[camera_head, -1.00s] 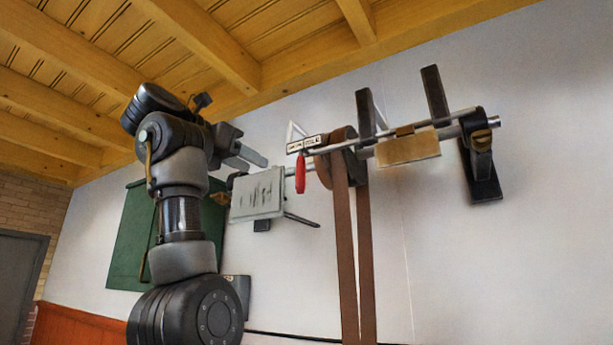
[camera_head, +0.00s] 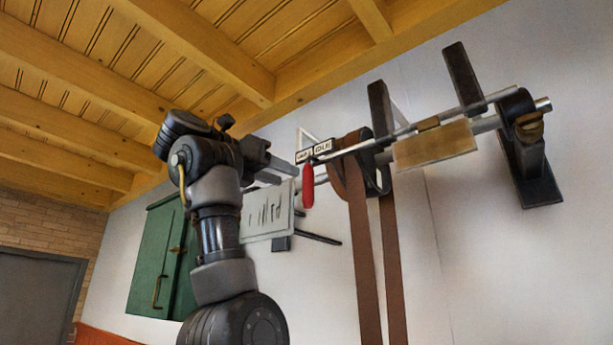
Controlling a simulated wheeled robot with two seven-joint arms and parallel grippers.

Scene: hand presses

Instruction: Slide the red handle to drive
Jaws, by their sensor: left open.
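The red handle (camera_head: 308,186) hangs down from a thin metal rod beneath a small white label plate (camera_head: 314,151); the plate's lettering seems to include "IDLE". My left gripper (camera_head: 290,178) is open, just left of the red handle, its fingers pointing right toward it. A small gap seems to separate them, though the depth is hard to judge. The handle is not between the fingers. A brown belt (camera_head: 366,260) hangs from a pulley on the line shaft right of the handle. My right gripper is not in view.
A green cabinet (camera_head: 153,262) is on the wall at left.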

